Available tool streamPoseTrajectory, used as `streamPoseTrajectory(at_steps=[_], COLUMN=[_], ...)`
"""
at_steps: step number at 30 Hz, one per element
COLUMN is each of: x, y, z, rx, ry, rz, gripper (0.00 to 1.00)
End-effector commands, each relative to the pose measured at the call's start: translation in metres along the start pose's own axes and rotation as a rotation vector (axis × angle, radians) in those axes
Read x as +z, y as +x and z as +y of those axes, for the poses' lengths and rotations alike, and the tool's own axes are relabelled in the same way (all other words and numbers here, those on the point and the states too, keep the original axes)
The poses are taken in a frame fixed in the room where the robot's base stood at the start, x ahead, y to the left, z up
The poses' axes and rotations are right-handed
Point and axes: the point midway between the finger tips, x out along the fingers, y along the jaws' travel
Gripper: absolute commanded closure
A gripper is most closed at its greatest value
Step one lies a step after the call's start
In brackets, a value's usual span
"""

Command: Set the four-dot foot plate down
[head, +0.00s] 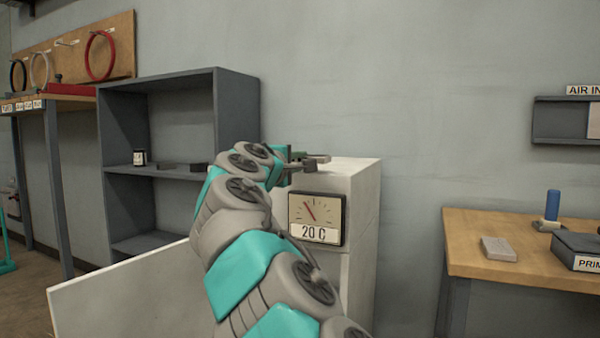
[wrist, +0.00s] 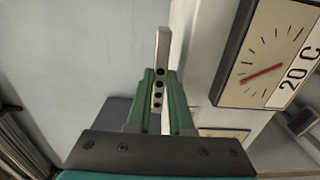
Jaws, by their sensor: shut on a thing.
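My gripper (wrist: 160,105) has green fingers, which are closed on the foot plate (wrist: 162,48). The plate is a narrow light-metal strip in the wrist view, with a column of dark dots on its face between the fingers. Its far end sticks out past the fingertips. In the head view my gripper (head: 297,157) is at the end of my outstretched arm, by the top of the white cabinet. The plate (head: 318,158) shows there as a small grey piece. I cannot tell whether it touches the cabinet top.
The white cabinet (head: 361,190) carries a dial (head: 316,218) reading 20 C. A dark shelf unit (head: 228,115) with small dark blocks stands left. A wooden bench (head: 462,240) at right holds a grey block (head: 497,248) and a blue cylinder (head: 552,205). A white panel (head: 120,295) is low left.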

Motion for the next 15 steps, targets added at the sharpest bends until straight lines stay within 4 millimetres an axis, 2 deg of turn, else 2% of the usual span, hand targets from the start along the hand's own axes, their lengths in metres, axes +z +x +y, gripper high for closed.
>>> streamPoseTrajectory(at_steps=[5,15], x=[0.002,0.001], y=[0.0,0.0], z=[-0.02,-0.022], rx=[-0.001,0.0], ry=[-0.002,0.0], rz=[-0.006,-0.002], gripper=[1.0,1.0])
